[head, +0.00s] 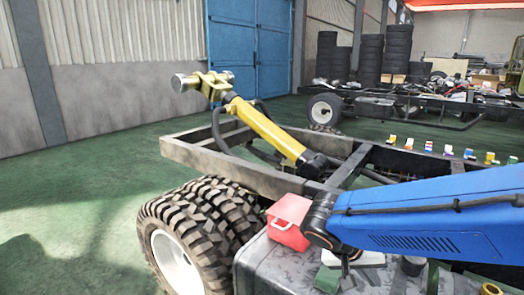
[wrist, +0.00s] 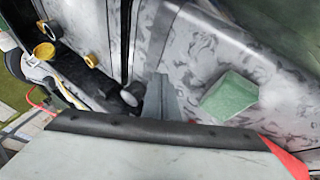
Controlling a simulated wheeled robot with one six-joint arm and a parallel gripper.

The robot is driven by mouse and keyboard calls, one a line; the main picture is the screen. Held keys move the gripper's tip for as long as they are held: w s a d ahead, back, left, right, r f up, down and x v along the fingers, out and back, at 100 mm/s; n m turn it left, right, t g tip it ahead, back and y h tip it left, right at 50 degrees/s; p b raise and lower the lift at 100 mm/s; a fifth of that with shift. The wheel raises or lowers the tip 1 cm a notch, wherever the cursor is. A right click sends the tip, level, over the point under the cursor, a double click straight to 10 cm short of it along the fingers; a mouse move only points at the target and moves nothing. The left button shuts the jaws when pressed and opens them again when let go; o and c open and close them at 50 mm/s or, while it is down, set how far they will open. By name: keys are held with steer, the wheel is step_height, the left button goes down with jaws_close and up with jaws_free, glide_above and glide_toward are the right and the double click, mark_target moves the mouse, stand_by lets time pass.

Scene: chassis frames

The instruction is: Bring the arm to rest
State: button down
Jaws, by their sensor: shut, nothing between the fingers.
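My blue arm (head: 430,225) reaches in from the right in the head view, low over the grey mottled tank top (head: 275,262). Its dark joint is beside a red box (head: 290,222). My gripper (wrist: 160,88) shows in the wrist view as narrow grey fingers, together and empty, above the edge of the mottled surface. In the head view the gripper is small and mostly hidden under the arm. A green block (wrist: 230,97) lies on the mottled surface to the right of the fingers; it also shows in the head view (head: 327,279).
A chassis frame (head: 235,170) with a yellow cylinder (head: 265,130) stands behind the arm. Large tyres (head: 190,230) are at its left. Several small coloured items (head: 448,150) line a far rail. Stacked tyres (head: 370,60) stand at the back. Green floor is clear at the left.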

steer(key=s+d+r+n+t+y, duration=0.2)
steer(key=s+n+t+y, duration=0.1)
steer(key=s+y, duration=0.4)
steer(key=shift+s+r+n, duration=0.3)
steer(key=shift+s+n, duration=0.5)
steer(key=shift+s, duration=0.4)
steer(key=shift+d, duration=0.15)
